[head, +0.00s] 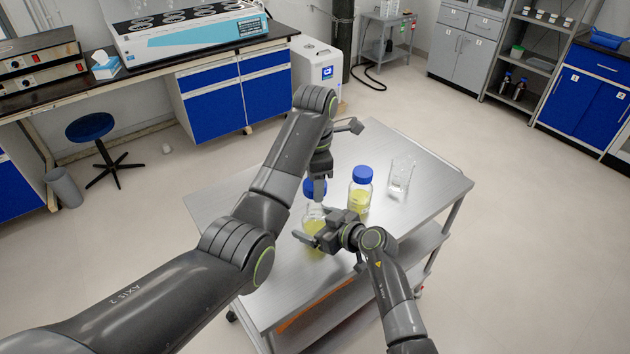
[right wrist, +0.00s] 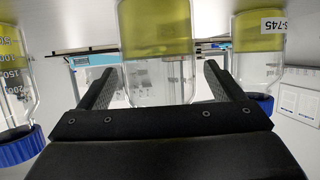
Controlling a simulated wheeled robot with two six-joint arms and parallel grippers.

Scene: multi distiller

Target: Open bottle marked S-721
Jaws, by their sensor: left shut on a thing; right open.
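A clear bottle with yellow liquid (head: 313,227) and a blue cap (head: 314,190) stands on the metal cart (head: 225,205). My left gripper (head: 319,177) reaches down from above and is shut on this cap. My right gripper (head: 318,230) is open, low at the bottle's side. In the right wrist view, which looks upside down, a bottle with yellow liquid (right wrist: 155,45) is between the open fingers (right wrist: 157,85), with its cap out of sight. No S-721 marking is readable in either view.
A second blue-capped bottle (head: 359,198) and an empty glass beaker (head: 400,176) stand to the right on the cart. The right wrist view shows flanking bottles, one with a graduated scale (right wrist: 15,80), one labelled "-745" (right wrist: 257,55). My left arm hides part of the cart.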

